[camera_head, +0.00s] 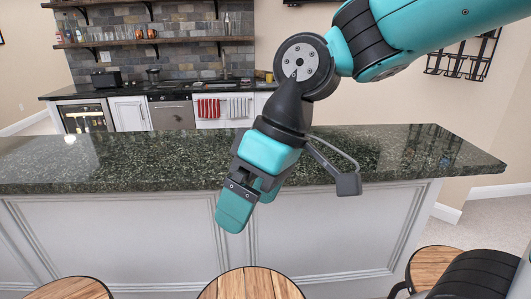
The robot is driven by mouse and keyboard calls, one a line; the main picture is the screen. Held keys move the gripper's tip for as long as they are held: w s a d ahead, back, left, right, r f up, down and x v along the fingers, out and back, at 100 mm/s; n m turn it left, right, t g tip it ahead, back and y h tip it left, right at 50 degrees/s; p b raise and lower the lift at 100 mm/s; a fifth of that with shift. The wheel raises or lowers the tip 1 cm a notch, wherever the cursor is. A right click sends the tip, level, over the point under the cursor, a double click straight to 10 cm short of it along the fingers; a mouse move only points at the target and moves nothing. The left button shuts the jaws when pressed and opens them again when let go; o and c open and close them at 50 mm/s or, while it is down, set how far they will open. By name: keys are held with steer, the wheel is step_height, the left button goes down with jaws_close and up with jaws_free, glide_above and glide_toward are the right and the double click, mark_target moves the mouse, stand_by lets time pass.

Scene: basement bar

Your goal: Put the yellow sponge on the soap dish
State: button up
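My gripper (250,208) hangs in front of the near side of the bar counter, pointing down and slightly left. Its two teal fingers look apart, one nearer and lower than the other, and I see nothing between them. A tiny yellowish spot (269,76) shows on the back counter, right of the sink area. It is too small to tell whether it is the yellow sponge. I cannot make out a soap dish; my arm covers part of the right side of the back counter.
The dark granite bar (120,158) spans the view between me and the back counter (130,92), its visible top bare. Wooden stools (250,285) stand along its near side. Red (208,108) and white (239,107) towels hang at the back cabinets. Open floor shows at right.

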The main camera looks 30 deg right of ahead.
steer(key=w+d+r+n+y+p, duration=0.1)
steer(key=w+d+r, duration=0.15)
steer(key=w, duration=0.55)
steer(key=w+d+r+n+t+p, duration=0.1)
steer(key=w+d, duration=0.3)
steer(key=w, duration=0.3)
steer(key=w+d+r+n+y, duration=0.1)
steer(key=w+d, duration=0.3)
steer(key=w, duration=0.4)
steer(key=w+d+f+n+t+p, duration=0.1)
steer(key=w+d+f, duration=0.25)
steer(key=d, duration=0.65)
steer(key=w+d+f+n+t+p, duration=0.15)
steer(key=w+d, duration=0.25)
steer(key=d, duration=0.7)
steer(key=shift+g, duration=0.35)
steer(key=x, duration=0.4)
steer(key=b+x, duration=0.1)
steer(key=x, duration=0.3)
steer(key=b+x, duration=0.1)
steer(key=x, duration=0.3)
steer(key=shift+s+f, duration=0.2)
steer(key=shift+s, duration=0.1)
steer(key=shift+p+x, duration=1.65)
steer(key=shift+x, duration=1.2)
steer(key=shift+w+d+f, duration=0.1)
steer(key=c, duration=1.1)
steer(key=shift+o, duration=0.2)
